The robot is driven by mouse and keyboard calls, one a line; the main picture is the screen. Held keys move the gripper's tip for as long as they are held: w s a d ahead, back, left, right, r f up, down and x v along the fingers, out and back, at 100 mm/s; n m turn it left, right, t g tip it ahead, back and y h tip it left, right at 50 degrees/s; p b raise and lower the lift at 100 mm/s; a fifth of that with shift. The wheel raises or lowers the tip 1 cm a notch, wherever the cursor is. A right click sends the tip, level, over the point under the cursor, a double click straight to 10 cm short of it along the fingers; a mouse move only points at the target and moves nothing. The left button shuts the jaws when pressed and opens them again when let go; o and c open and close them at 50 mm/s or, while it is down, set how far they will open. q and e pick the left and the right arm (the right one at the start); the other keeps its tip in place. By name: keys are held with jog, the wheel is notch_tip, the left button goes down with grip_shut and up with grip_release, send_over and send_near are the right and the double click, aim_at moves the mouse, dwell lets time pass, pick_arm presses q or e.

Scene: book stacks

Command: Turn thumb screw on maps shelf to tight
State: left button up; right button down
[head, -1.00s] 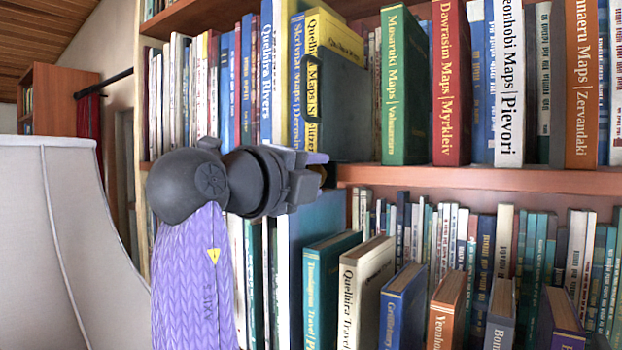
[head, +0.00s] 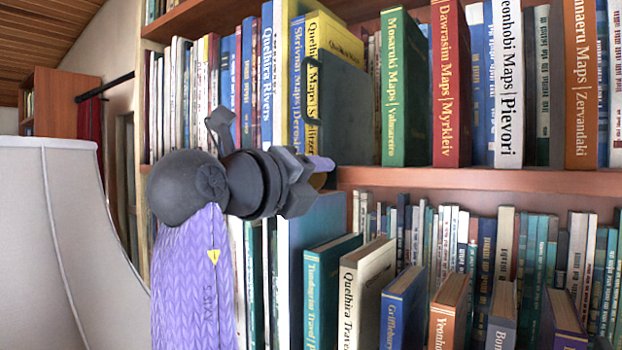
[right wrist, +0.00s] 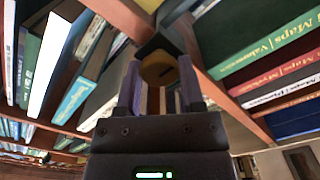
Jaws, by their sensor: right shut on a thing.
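My right gripper (head: 322,166) reaches to the left end of the visible front edge of the maps shelf (head: 480,179). In the right wrist view its two purple fingers (right wrist: 159,88) stand on either side of the brass-yellow thumb screw (right wrist: 158,69) and are shut on it. A dark bracket-like part (right wrist: 157,42) sits just beyond the screw, by the shelf's wood. In the head view the screw is mostly hidden behind the gripper, with only a small brownish-yellow bit showing. Whether the screw is tight cannot be read. My left gripper is not in view.
Map books stand on the shelf, among them a green one (head: 404,90) and a red one (head: 450,85). Travel books, such as a cream one (head: 362,290), stand on the shelf below, close under my gripper. A pale lampshade (head: 65,240) fills the left.

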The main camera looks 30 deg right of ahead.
jog(key=shift+f, duration=0.1)
jog(key=shift+c, duration=1.4)
grip_release()
jog(key=b+v, duration=0.3)
jog(key=v, duration=0.7)
jog(key=shift+w+d, duration=0.1)
